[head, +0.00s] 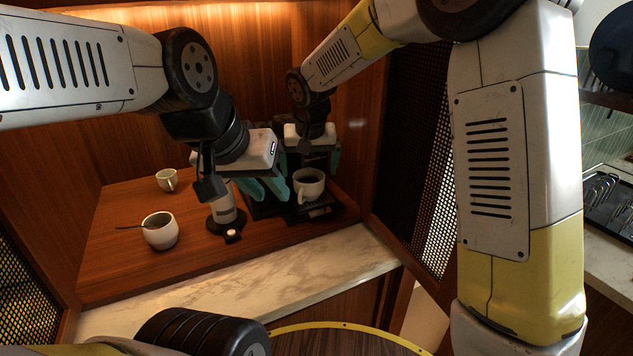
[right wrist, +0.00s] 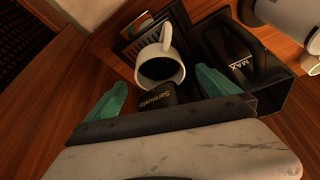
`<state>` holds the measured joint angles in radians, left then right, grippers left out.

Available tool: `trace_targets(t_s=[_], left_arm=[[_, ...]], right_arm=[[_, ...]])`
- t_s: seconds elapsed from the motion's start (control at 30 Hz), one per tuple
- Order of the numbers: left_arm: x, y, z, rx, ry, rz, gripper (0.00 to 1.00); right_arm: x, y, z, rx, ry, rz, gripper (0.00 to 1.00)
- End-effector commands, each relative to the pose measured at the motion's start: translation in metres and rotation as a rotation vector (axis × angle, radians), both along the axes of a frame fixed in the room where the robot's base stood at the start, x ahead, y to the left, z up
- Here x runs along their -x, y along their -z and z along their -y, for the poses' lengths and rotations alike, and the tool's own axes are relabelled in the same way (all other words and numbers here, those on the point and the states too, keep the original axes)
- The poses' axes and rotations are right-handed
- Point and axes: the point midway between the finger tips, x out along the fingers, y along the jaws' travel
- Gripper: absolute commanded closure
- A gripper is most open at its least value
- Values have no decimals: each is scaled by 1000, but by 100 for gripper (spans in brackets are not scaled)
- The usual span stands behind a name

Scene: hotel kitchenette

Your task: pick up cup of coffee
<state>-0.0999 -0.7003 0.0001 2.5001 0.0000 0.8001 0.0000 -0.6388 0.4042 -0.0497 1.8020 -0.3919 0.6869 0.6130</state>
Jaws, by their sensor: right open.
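The white cup of coffee (head: 308,184) stands on the drip tray (head: 322,207) of a dark coffee machine, with dark liquid inside and its handle toward the front. The cup also shows in the right wrist view (right wrist: 150,50), between and beyond the fingertips. My right gripper (head: 310,165) is open, above and behind the cup, with its teal fingers apart; in the right wrist view (right wrist: 160,92) nothing is held between them. My left gripper (head: 262,190) is left of the cup, near the machine's side; its finger gap is unclear.
A grey cylindrical appliance (head: 223,208) stands left of the machine. A white cup with a spoon (head: 160,232) and a smaller white cup (head: 167,180) stand farther left on the wooden counter (head: 115,260). A dark mesh panel (head: 415,150) bounds the right side.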

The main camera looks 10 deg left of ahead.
Motion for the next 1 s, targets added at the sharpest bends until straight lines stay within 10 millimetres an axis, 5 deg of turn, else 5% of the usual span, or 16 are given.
trace_targets(t_s=[0.17, 0.47, 0.87, 1.0], left_arm=[[0, 0, 0, 0, 0, 0, 69], [0, 0, 0, 0, 0, 0, 69], [0, 0, 0, 0, 0, 0, 69], [0, 0, 0, 0, 0, 0, 69]], right_arm=[[-8, 22, -1, 2, 1, -3, 0], [-10, 25, -2, 0, 0, 0, 2], [-9, 25, -2, 0, 0, 0, 81], [-10, 24, -2, 0, 0, 1, 81]])
